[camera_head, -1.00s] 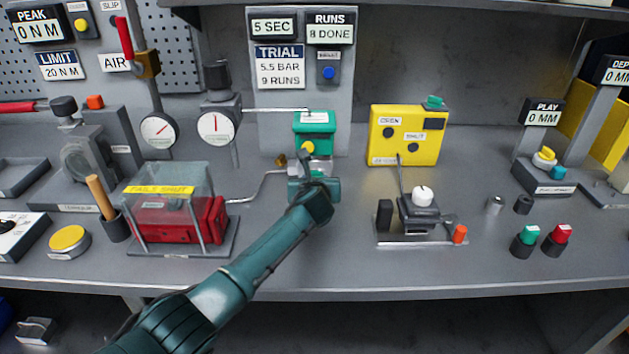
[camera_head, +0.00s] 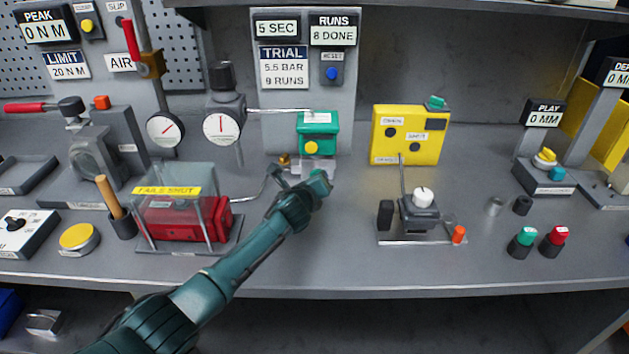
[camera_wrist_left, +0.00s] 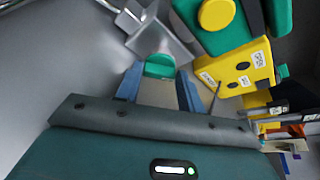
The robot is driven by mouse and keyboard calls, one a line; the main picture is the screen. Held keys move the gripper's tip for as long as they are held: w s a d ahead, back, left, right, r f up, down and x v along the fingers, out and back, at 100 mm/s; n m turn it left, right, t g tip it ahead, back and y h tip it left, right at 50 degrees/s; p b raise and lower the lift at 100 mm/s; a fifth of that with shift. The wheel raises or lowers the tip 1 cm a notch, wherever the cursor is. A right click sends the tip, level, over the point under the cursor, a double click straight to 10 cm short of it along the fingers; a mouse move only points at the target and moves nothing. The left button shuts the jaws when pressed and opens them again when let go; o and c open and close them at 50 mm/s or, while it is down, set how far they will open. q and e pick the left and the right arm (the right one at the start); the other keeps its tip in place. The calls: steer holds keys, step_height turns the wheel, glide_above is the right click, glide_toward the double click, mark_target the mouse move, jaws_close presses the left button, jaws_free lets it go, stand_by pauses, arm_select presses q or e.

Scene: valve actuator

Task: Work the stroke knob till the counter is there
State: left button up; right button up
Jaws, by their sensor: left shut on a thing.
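My left gripper (camera_wrist_left: 160,88) is shut on a small green knob (camera_wrist_left: 160,66), which shows between its blue fingers in the wrist view. In the head view the gripper and green knob (camera_head: 320,180) are just below the green box (camera_head: 318,122) with a yellow button (camera_head: 311,147). The wrist hides part of the fitting there. No label on the knob can be read. The runs counter (camera_head: 333,36) reads 8 DONE. The trial card (camera_head: 284,67) reads 5.5 BAR, 9 RUNS. A timer display (camera_head: 277,28) reads 5 SEC. My right gripper is not in view.
A red actuator (camera_head: 185,222) under a clear cover stands left of my wrist, with a bent rod toward the fitting. A yellow box (camera_head: 410,135) and a small stand with a white knob (camera_head: 423,197) are at right. A gauge (camera_head: 221,128) is behind.

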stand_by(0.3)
arm_select(q)
steer(key=o, duration=1)
steer(key=p+v, duration=0.2)
steer(key=v, duration=1.1)
steer(key=shift+s+a+f+p, duration=0.1)
steer(key=shift+p, duration=0.3)
steer(key=shift+c, duration=0.3)
